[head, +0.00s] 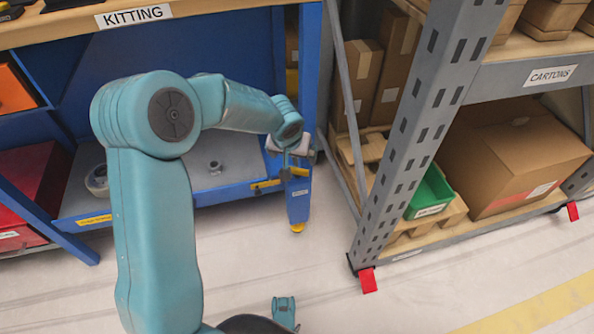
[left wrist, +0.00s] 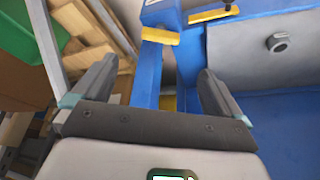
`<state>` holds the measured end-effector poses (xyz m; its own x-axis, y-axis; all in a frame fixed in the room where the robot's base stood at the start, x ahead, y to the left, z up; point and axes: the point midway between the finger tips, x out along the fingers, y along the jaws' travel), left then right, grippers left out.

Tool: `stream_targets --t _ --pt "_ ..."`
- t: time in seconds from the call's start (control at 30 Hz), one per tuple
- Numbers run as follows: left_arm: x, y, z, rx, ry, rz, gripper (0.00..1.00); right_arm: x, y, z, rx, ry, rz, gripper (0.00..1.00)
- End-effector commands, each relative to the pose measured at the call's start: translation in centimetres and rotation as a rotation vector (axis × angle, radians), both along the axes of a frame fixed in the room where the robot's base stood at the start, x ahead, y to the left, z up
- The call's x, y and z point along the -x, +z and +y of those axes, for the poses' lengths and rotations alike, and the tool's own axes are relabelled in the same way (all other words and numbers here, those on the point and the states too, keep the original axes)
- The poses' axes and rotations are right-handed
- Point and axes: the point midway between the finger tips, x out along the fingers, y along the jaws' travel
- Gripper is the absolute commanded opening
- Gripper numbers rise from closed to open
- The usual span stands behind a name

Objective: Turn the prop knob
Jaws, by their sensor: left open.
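No part is clearly marked as the prop knob. Yellow handle-like pieces sit low on the blue bench leg: one yellow piece (head: 265,184) in the head view, and a yellow bar (left wrist: 161,36) and another yellow piece with a dark knob (left wrist: 228,5) in the left wrist view. My left gripper (head: 290,155) is at the blue leg (head: 298,198), above the yellow pieces. In the left wrist view my left gripper (left wrist: 158,68) is open, with the blue leg (left wrist: 146,85) showing between its fingers; contact cannot be told. My right gripper is out of view.
A grey lower shelf (head: 235,150) holds a small grey round part (head: 214,167). A grey rack post (head: 413,130) stands right of the leg, with a green bin (head: 430,190) and a carton (head: 525,155) behind it.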

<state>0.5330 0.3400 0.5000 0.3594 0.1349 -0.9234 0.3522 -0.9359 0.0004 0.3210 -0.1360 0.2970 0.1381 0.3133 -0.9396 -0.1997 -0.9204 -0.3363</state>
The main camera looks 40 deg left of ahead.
Motion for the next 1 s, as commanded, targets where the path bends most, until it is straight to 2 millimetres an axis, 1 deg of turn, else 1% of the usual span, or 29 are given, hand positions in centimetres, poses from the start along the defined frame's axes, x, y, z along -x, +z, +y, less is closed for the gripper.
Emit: stream_targets --t 0.03,0.1,0.3,0.4,0.5,0.6,0.9,0.93,0.97,1.0 --pt "-0.4 -1.8 0.1 0.001 0.0 0.003 1.0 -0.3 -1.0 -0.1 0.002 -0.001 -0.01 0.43" --pt "-1.0 -3.4 0.4 0.001 0.001 0.003 1.0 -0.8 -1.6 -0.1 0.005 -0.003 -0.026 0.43" --pt "-2.7 -7.5 1.1 0.002 0.002 0.003 1.0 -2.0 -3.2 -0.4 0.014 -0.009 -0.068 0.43" --pt "-3.4 -9.0 1.3 0.001 0.002 0.003 1.0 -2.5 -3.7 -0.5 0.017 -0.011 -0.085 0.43" --pt "-3.8 -10.0 1.5 0.0 0.001 0.002 1.0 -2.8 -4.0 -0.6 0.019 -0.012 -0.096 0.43" --pt "-4.1 -10.5 1.6 0.0 0.001 0.001 1.0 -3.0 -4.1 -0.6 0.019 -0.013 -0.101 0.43" --pt "-4.2 -10.6 1.6 0.0 0.001 0.001 1.0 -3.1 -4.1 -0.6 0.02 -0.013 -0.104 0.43" --pt "-4.2 -10.6 1.6 0.0 0.001 0.001 0.94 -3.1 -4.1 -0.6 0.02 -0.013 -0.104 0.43" --pt "-4.2 -10.6 1.6 0.0 0.001 0.001 0.84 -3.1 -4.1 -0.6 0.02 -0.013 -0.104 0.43" --pt "-4.2 -10.6 1.6 0.0 0.001 0.001 0.71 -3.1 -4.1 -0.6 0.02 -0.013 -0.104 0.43"
